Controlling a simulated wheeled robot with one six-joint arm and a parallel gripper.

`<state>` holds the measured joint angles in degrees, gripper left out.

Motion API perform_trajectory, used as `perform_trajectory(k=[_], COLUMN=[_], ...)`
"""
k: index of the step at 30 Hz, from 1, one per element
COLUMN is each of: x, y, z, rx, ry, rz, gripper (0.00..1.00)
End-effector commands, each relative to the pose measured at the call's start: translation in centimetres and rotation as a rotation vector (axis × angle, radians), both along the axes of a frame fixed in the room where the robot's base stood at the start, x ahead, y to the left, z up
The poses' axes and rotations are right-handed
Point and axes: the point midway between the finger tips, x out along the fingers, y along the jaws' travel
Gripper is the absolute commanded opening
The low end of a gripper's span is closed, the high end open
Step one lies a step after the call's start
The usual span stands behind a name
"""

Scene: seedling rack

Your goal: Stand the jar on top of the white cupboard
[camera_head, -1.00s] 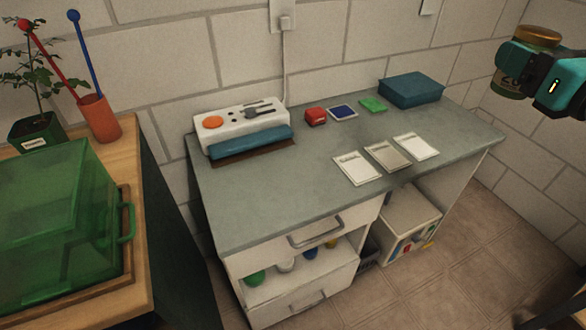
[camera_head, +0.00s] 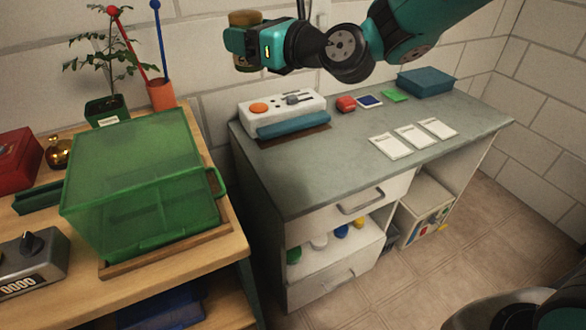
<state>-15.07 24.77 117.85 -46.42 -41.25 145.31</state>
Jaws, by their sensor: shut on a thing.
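The jar (camera_head: 244,18) is held high at the top of the picture, in front of the tiled wall. Its gold-brown lid shows above my gripper, and most of its body is hidden behind the jaws. My gripper (camera_head: 240,46) is shut on the jar, which looks about upright. Below and to the right stands a white-fronted unit (camera_head: 325,289) with a grey-green top (camera_head: 330,170), drawers and open shelves. I see no other white cupboard clearly.
A control box (camera_head: 283,110), three white cards (camera_head: 413,135) and a blue box (camera_head: 425,81) lie on the grey-green top, with its front left part bare. A wooden table at left holds a green clear box (camera_head: 140,190), a plant (camera_head: 105,108) and a red holder (camera_head: 160,94).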

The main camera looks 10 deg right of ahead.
Motion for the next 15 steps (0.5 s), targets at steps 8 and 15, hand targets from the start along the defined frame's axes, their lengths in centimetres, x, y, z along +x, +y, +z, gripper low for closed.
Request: perform_trajectory(k=[8,15], x=[6.3,8.5], y=[-10.3,-17.4], z=[-9.2,-12.8], rx=[-0.006,0.000], ry=[0.023,-0.005], rz=[-0.365,-0.576], gripper=[0.27,0.27])
